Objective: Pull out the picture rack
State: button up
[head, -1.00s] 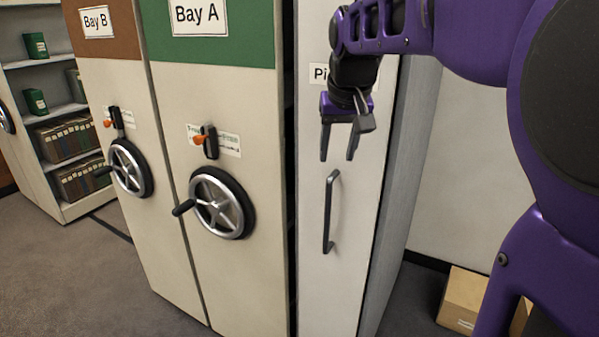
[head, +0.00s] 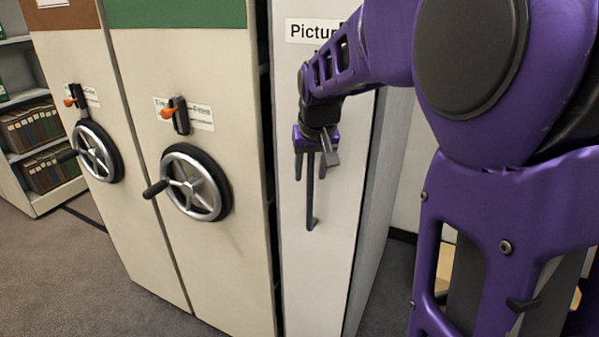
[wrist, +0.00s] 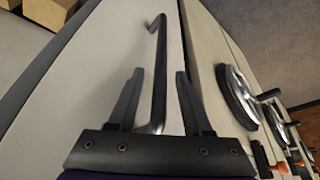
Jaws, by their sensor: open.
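The picture rack (head: 330,270) is a narrow pale upright panel with a sign reading "Pictur", partly covered by my arm. Its dark bar handle (head: 311,200) runs vertically on the front face. My gripper (head: 310,175) is open at the handle's upper part. In the wrist view the handle (wrist: 158,80) passes between the two spread fingers of my gripper (wrist: 158,95), with a gap on each side. The handle's near end lies close to the gripper's palm side in that picture. I cannot tell exact depth between fingertips and handle.
Left of the rack stand two cream bays with handwheels (head: 195,183) (head: 98,152) and orange-tipped locks. A dark gap separates the nearer bay from the rack. Shelves with file boxes (head: 40,130) stand far left. Carpet (head: 90,270) in front is clear.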

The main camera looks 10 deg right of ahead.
jog(key=shift+w+f, duration=0.15)
jog(key=shift+f, duration=0.25)
grip_shut()
dwell(1.3)
